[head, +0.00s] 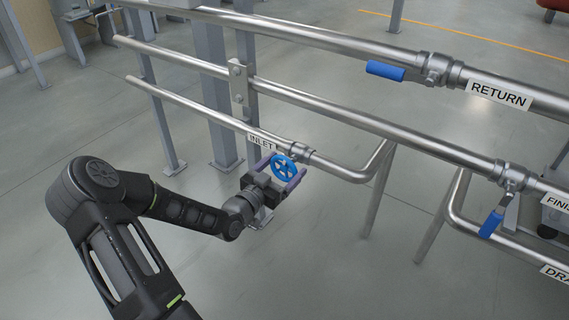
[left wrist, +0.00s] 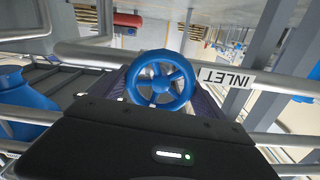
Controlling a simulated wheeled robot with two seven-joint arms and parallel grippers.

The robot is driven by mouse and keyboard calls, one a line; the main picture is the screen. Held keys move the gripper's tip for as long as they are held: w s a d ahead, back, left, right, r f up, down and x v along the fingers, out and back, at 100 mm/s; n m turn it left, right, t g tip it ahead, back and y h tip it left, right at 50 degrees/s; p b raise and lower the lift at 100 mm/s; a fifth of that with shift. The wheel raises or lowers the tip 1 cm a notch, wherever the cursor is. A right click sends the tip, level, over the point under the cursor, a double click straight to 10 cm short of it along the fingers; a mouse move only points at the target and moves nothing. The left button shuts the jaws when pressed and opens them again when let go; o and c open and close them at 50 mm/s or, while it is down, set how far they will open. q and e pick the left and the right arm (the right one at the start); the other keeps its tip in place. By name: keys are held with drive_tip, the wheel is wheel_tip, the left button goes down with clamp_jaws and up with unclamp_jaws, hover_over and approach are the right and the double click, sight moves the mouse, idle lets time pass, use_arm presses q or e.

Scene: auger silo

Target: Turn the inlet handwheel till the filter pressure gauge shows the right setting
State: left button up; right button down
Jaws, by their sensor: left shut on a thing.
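The blue inlet handwheel (head: 283,167) sits on the lowest pipe, just right of the INLET label (head: 262,142). My left gripper (head: 281,177) is at the handwheel, with one finger on each side of it, shut on its rim. In the left wrist view the handwheel (left wrist: 161,82) stands between the two fingers, its spokes and hub showing, and the INLET label (left wrist: 228,78) appears upside down at the right. The filter pressure gauge is not seen in either view. My right gripper is not in view.
Steel pipes run across the head view above the handwheel. Blue lever handles hang on the RETURN pipe (head: 385,71) and near the FINISH label (head: 491,223). Steel posts (head: 212,90) stand behind the pipes. The floor in front is clear.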

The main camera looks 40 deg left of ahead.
use_arm(q)
drive_tip(key=shift+r+n+p, duration=0.15)
drive_tip(key=shift+n+p, duration=0.45)
drive_tip(key=shift+n, duration=0.3)
drive_tip(key=n+p, duration=0.2)
drive_tip(key=n, duration=0.2)
drive_tip(key=shift+a+n+p, duration=0.1)
drive_tip(key=shift+n+p, duration=0.2)
drive_tip(key=n+p, duration=0.1)
drive_tip(key=n, duration=0.2)
drive_tip(key=shift+n, duration=0.3)
drive_tip(key=shift+a+f+n+p, duration=0.15)
drive_tip(key=shift+n+p, duration=0.2)
drive_tip(key=shift+n, duration=0.4)
drive_tip(key=shift+d+f+n+p, duration=0.15)
drive_tip(key=shift+n+p, duration=0.2)
drive_tip(key=shift+n, duration=0.4)
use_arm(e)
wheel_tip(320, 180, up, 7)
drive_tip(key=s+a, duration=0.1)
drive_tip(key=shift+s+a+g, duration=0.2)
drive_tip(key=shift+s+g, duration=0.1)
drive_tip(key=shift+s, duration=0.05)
use_arm(q)
drive_tip(key=shift+a, duration=0.1)
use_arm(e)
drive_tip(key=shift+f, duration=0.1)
use_arm(q)
drive_tip(key=o, duration=1.3)
drive_tip(key=shift+s, duration=0.1)
